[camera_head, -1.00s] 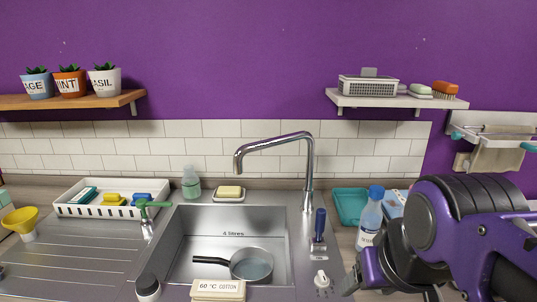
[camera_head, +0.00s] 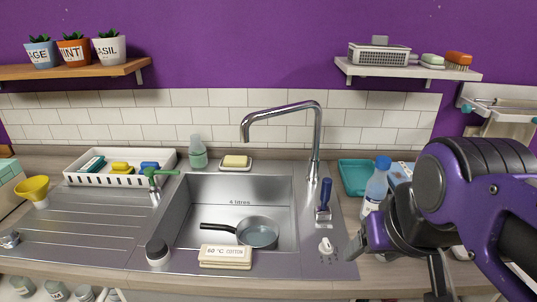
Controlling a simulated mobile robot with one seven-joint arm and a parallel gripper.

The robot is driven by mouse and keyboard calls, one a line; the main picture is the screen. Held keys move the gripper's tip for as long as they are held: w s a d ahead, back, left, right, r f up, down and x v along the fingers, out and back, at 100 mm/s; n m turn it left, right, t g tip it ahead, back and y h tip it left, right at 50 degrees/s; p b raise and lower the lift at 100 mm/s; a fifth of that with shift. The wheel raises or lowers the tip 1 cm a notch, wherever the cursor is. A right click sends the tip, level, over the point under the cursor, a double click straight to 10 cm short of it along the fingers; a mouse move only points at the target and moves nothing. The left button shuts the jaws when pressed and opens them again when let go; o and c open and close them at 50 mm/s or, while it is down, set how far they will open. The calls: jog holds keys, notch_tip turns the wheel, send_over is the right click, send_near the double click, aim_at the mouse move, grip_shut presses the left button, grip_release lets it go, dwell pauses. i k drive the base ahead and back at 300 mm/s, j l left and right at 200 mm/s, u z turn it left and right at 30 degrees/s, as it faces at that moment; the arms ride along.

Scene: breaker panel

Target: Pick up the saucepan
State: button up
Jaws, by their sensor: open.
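The saucepan (camera_head: 258,232) is a small grey pan with a black handle (camera_head: 217,227) pointing left. It lies upright inside the steel sink basin (camera_head: 200,197), near its front. My gripper (camera_head: 398,264) is at the lower right, to the right of the sink and apart from the saucepan. Its jaws are open and nothing shows between them.
A tall curved tap (camera_head: 317,140) stands at the basin's back right. A blue-handled tool (camera_head: 325,197) and a clear bottle (camera_head: 375,187) stand between basin and arm. A label block (camera_head: 226,256) and dark-topped jar (camera_head: 157,252) sit at the front edge. The drainboard (camera_head: 80,225) is mostly clear.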

aim_at(261, 233)
jog(key=j, duration=1.6)
jog(key=k+j+z, duration=0.15)
jog(key=k, duration=0.25)
jog(key=k+j+z, duration=0.15)
jog(key=k, duration=0.3)
jog(key=k+j+z, duration=0.15)
jog(key=k, duration=0.25)
jog(key=i+l+u, duration=0.15)
jog(key=i, duration=0.25)
jog(key=i+l+u, duration=0.15)
jog(key=i, duration=0.3)
jog(key=i+l+u, duration=0.15)
jog(key=i, duration=0.25)
